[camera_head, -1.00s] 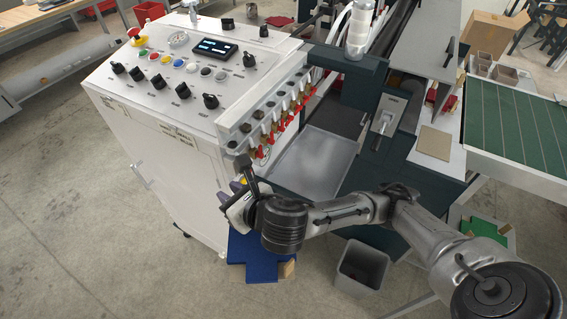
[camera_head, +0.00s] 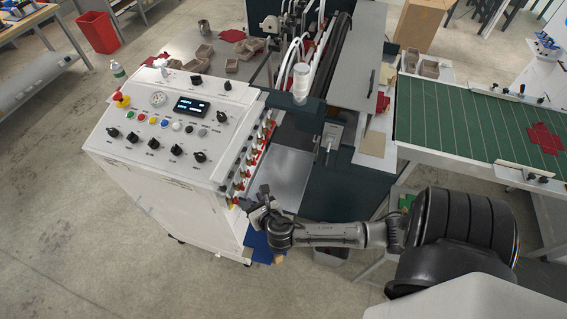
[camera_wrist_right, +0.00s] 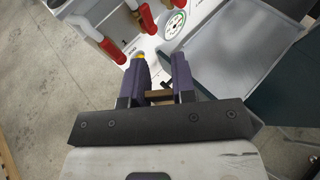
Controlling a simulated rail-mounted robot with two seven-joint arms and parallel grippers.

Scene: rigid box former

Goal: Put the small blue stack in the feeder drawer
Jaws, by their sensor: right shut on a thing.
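The small blue stack (camera_head: 256,246) shows in the head view just below my right gripper (camera_head: 259,212), in front of the white cabinet's lower right corner. It has a brown piece at its lower right, and the gripper hides its upper part. My right gripper is shut; in the right wrist view its dark fingers (camera_wrist_right: 160,78) have a small brown bar between them. The stack's blue part is hidden in that view. The grey metal feeder drawer (camera_head: 287,172) is beyond the gripper and also shows in the right wrist view (camera_wrist_right: 235,55). My left gripper is out of view.
The white control cabinet (camera_head: 160,190) stands left of the gripper. A row of red-handled valves (camera_head: 243,172) lines its edge beside the drawer, close to the fingers. A green conveyor (camera_head: 470,120) is at the right. Open floor lies at the lower left.

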